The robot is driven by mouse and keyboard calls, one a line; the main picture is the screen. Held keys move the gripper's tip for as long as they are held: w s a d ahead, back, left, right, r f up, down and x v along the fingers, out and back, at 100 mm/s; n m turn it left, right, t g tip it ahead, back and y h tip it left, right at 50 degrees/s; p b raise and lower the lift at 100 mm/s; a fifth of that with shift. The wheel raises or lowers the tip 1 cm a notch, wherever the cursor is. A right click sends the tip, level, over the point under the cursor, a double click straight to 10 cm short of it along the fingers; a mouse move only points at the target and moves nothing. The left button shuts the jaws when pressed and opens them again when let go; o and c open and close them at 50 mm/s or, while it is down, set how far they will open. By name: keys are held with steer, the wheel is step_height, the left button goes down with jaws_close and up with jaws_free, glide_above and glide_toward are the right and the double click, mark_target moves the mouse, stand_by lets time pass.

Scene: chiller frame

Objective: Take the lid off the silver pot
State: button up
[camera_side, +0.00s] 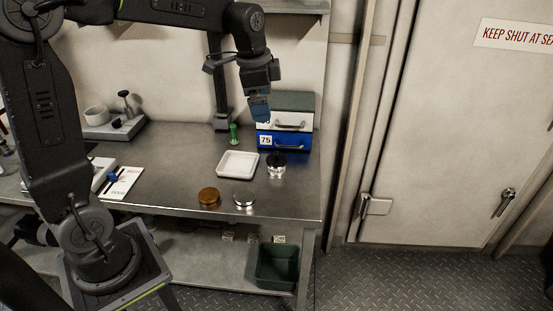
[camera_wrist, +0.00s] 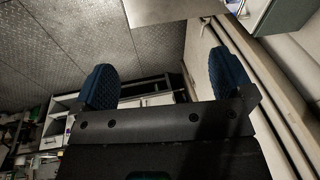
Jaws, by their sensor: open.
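A small silver pot (camera_side: 276,171) with a dark top stands on the steel table, right of a white tray and in front of the drawer boxes. A low, round silver piece (camera_side: 244,201) lies nearer the front edge; I cannot tell whether it is a pot or a lid. My gripper (camera_side: 260,112) hangs in the air above and behind the silver pot in the side view, in front of the drawer boxes. In the wrist view, its blue fingers (camera_wrist: 164,84) are wide apart with nothing between them. The wrist view does not show the pot.
A white tray (camera_side: 238,164), a brown round piece (camera_side: 209,197) and a green-handled tool (camera_side: 234,134) are on the table (camera_side: 175,180). Stacked drawer boxes (camera_side: 285,141) stand at the back right. A dark green bin (camera_side: 277,268) sits below. The table's right front corner is clear.

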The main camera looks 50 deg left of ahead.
steer(key=w+a+f+m+g, duration=0.1)
steer(key=w+a+f+m, duration=0.1)
steer(key=w+a+f, duration=0.3)
steer(key=m+g, duration=0.1)
steer(key=m, duration=0.3)
glide_above(278, 153)
step_height(278, 153, down, 7)
steer(key=f, duration=0.8)
steer(key=shift+s+a+f, duration=0.15)
steer(key=shift+a+f, duration=0.1)
steer(key=shift+a, duration=0.1)
steer(key=shift+w+d+f, duration=0.1)
steer(key=shift+d+f, duration=0.1)
steer(key=shift+f, duration=1.2)
steer(key=shift+w+d+f, duration=0.1)
steer(key=shift+d+f, duration=0.05)
steer(key=shift+f, duration=1.2)
steer(key=c, duration=1)
steer(key=shift+r, duration=0.1)
